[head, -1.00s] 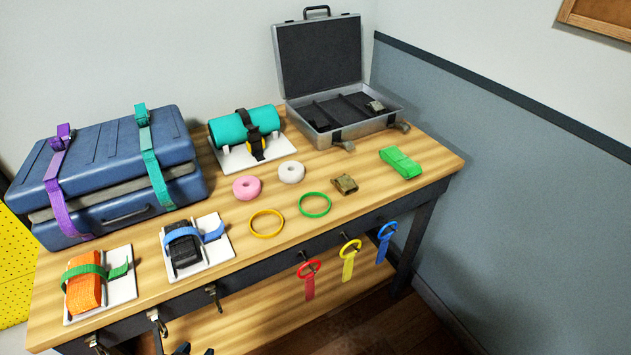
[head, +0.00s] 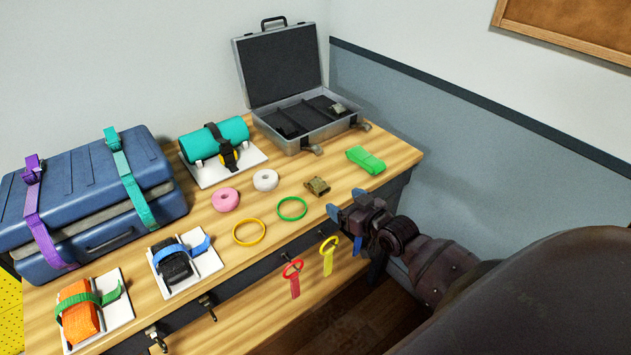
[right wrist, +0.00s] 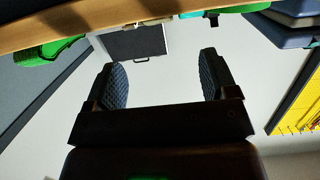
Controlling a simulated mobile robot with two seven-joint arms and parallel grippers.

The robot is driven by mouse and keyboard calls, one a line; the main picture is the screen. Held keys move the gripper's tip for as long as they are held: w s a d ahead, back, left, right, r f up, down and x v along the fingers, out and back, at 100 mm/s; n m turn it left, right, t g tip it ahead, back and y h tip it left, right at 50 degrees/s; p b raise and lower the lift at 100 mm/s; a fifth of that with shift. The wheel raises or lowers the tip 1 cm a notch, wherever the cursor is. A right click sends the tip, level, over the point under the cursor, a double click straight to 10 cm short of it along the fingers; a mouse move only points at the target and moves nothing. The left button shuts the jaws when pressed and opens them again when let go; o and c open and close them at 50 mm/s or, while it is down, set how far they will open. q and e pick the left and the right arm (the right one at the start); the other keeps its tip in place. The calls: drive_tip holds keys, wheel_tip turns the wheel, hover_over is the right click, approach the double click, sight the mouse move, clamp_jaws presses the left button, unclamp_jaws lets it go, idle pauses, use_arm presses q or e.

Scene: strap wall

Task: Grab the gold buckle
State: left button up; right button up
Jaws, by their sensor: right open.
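A small gold-brown buckle (head: 318,187) lies on the wooden tabletop, left of the folded green strap (head: 364,160) and right of the green ring (head: 292,208). My right gripper (head: 346,205) has come in from the right, at the table's front edge, just in front of and to the right of the buckle and apart from it. Its two jaws are open and empty, which the right wrist view (right wrist: 160,70) also shows. I cannot make out the buckle in the right wrist view. My left gripper is not in view.
An open silver case (head: 306,137) stands at the back with a similar buckle (head: 338,109) inside. A white roll (head: 265,180), pink roll (head: 225,200) and yellow ring (head: 249,233) lie to the left.

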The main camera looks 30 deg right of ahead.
sight(318, 183)
drive_tip(key=x, duration=0.3)
drive_tip(key=r+x, duration=0.1)
drive_tip(key=x, duration=0.1)
drive_tip(key=shift+w+d+f, duration=0.1)
drive_tip(key=shift+w+d, duration=0.1)
drive_tip(key=shift+d, duration=0.05)
drive_tip(key=shift+w, duration=0.45)
drive_tip(key=x, duration=0.3)
drive_tip(key=b+x, duration=0.1)
drive_tip(key=shift+w+a+f, duration=0.2)
drive_tip(key=shift+w+f, duration=0.05)
drive_tip(key=shift+f, duration=0.15)
drive_tip(key=shift+w, duration=0.25)
drive_tip(key=c, duration=1.1)
drive_tip(key=shift+o, duration=0.2)
drive_tip(key=shift+r, duration=0.1)
